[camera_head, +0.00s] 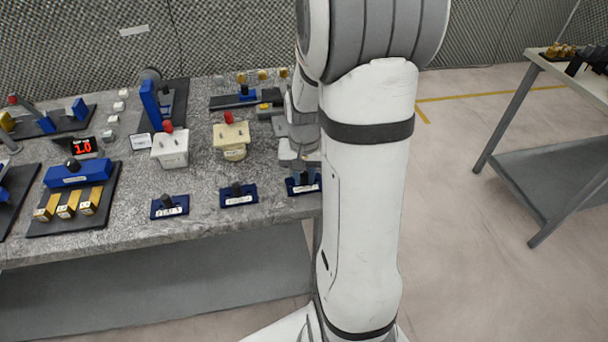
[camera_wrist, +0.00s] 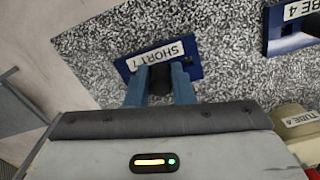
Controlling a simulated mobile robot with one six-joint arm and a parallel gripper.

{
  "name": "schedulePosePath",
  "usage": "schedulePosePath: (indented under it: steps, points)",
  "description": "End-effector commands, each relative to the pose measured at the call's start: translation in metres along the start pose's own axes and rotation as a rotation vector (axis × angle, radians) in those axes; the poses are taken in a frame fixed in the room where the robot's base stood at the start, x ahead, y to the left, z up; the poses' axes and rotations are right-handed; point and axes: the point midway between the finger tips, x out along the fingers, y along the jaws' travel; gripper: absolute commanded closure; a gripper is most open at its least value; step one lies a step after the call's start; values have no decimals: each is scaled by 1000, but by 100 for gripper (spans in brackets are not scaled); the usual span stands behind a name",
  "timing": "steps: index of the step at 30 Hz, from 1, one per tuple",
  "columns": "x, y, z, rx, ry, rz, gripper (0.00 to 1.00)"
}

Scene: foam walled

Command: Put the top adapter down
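A black adapter (camera_wrist: 160,84) stands between the blue fingers of my gripper (camera_wrist: 159,72) in the wrist view. The fingers appear to close on it from both sides with no clear gap. It is at a blue holder (camera_wrist: 193,60) with a white label that seems to read "SHORT" and a digit. I cannot tell whether the adapter is fully seated. In the head view my gripper (camera_head: 304,172) is low over this holder (camera_head: 292,189) at the table's front right corner, partly hidden by my arm.
Two more labelled blue holders (camera_head: 248,201) (camera_head: 160,213) with black tops stand to the left. Behind them are two cream boxes (camera_head: 231,143) (camera_head: 170,150) with red tops. Blue and gold fixtures (camera_head: 80,180) fill the table's left side. The front edge is close.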

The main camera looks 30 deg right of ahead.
Motion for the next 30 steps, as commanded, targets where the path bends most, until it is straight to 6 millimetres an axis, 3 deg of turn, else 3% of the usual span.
schedulePosePath:
  steps: [6, 17, 30]
  points:
    - [0, 0, 0, -1, 0, 0, 60]
    - [-8, -1, 0, -1, 3, -1, 59]
    - [-95, -1, 0, -2, 4, -1, 59]
